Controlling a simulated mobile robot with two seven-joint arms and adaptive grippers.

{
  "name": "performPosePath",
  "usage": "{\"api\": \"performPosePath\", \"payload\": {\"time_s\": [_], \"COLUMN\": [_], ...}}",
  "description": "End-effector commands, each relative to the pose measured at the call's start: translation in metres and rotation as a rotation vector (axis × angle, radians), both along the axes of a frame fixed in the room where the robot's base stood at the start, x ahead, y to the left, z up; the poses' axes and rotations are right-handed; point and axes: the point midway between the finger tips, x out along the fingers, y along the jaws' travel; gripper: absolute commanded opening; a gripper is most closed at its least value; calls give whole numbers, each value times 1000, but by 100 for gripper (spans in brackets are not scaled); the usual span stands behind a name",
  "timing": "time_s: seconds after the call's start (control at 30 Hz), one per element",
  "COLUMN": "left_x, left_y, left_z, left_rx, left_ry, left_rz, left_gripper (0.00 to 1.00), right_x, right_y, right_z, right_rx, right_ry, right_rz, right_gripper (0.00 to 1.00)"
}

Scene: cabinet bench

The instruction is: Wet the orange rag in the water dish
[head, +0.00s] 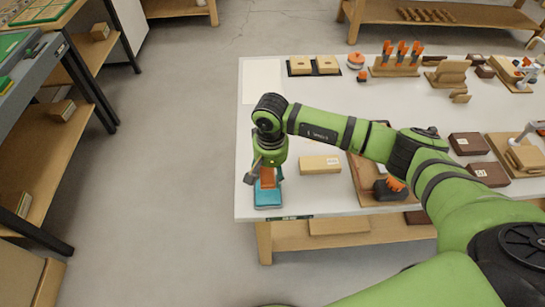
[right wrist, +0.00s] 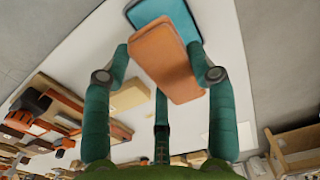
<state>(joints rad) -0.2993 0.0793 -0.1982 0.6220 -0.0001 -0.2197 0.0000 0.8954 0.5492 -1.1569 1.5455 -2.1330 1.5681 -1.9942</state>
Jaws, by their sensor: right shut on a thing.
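The orange rag (head: 267,176) is a flat piece held below my right gripper (head: 266,168), at the near left corner of the white table. In the right wrist view, the rag (right wrist: 167,62) lies between the teal fingers of my right gripper (right wrist: 163,62), which is shut on it. The blue water dish (head: 268,199) sits at the table's near edge, and it also shows in the right wrist view (right wrist: 184,16) behind the rag. The rag overlaps the dish in both views; I cannot tell whether they touch. My left gripper is not in view.
A pale wooden block (head: 320,164) lies right of the gripper. A brown board (head: 362,181) with a dark orange-knobbed tool (head: 388,188) is farther right. Orange-handled tools (head: 402,52) stand in a rack at the back. The white tabletop (head: 318,115) has free room in its left part.

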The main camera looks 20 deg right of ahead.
Motion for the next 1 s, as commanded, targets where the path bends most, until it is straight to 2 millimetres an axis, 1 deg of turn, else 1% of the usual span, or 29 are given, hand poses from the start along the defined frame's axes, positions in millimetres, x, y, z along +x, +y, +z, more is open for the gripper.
{"api": "performPosePath", "payload": {"time_s": [0.03, 0.13, 0.37, 0.53, 0.67, 1.0], "left_x": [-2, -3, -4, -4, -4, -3], "left_y": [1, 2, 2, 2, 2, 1], "left_z": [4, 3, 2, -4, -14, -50], "left_rx": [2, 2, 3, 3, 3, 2], "left_ry": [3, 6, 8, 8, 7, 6], "left_rz": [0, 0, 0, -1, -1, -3], "left_gripper": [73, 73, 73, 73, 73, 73], "right_x": [0, 0, 1, 0, 0, 0], "right_y": [0, 0, 0, 0, 0, 0], "right_z": [0, -3, -4, -9, -19, -54], "right_rx": [-2, -5, -4, -5, -5, -5], "right_ry": [3, 2, 2, 1, 1, 2], "right_rz": [-5, -9, -8, -8, -7, -7], "right_gripper": [31, 31, 31, 31, 31, 31]}}
